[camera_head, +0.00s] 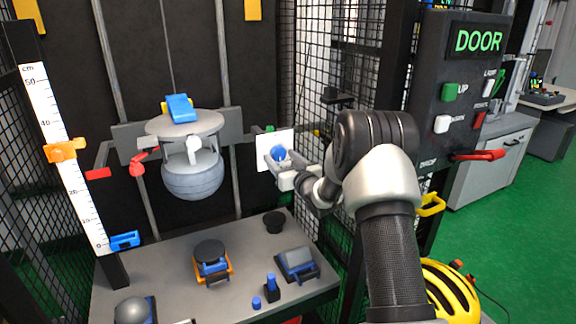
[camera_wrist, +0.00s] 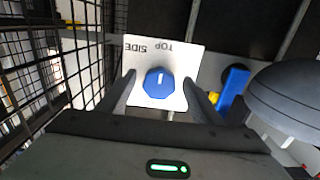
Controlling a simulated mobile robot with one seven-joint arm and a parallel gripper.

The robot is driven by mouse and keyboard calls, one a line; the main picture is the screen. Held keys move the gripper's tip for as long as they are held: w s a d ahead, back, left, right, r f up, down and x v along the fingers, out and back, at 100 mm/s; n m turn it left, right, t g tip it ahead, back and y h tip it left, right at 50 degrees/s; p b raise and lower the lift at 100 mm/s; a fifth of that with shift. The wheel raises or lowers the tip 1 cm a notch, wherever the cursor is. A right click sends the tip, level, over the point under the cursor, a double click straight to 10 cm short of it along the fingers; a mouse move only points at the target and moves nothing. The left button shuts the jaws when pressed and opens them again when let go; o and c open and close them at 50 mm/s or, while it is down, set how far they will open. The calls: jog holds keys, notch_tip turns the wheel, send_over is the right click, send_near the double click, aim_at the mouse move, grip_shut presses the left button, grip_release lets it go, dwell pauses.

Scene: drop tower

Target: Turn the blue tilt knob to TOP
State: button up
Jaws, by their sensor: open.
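The blue tilt knob (camera_wrist: 159,83) sits on a white plate (camera_wrist: 184,53) lettered TOP and SIDE, both upside down in the wrist view. Its short white mark runs nearly straight up the picture, toward the lettered edge; I cannot tell exactly which label it meets. My gripper (camera_wrist: 161,97) is open, with one finger on each side of the knob and gaps visible. In the head view the knob (camera_head: 278,153) and plate (camera_head: 267,180) are partly covered by my gripper (camera_head: 278,168).
A grey ball (camera_head: 193,177) hangs under a round plate left of the knob. A bench (camera_head: 180,262) with small devices lies below. A wire mesh cage (camera_wrist: 85,60) stands close on the left in the wrist view. The DOOR panel (camera_head: 455,85) is at right.

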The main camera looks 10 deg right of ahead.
jog(key=p+v, duration=0.2)
jog(key=v, duration=1.5)
jog(key=shift+s+d, duration=0.1)
jog(key=s+d+r+m+g+h, duration=0.1)
jog(key=s+r+m+g+h, duration=0.1)
jog(key=s+r+g+h, duration=0.5)
jog(key=s+a+r+m+g+y, duration=0.1)
jog(key=s+a+r+g, duration=0.15)
jog(key=s, duration=1.15)
jog(key=s+a+r+g+y, duration=0.1)
jog(key=s+a+r+g, duration=0.15)
jog(key=s, duration=1.25)
notch_tip(320, 180, up, 23)
jog(key=p, duration=2.4)
jog(key=shift+w+a, duration=0.3)
jog(key=shift+a, duration=0.05)
jog(key=shift+r, duration=0.1)
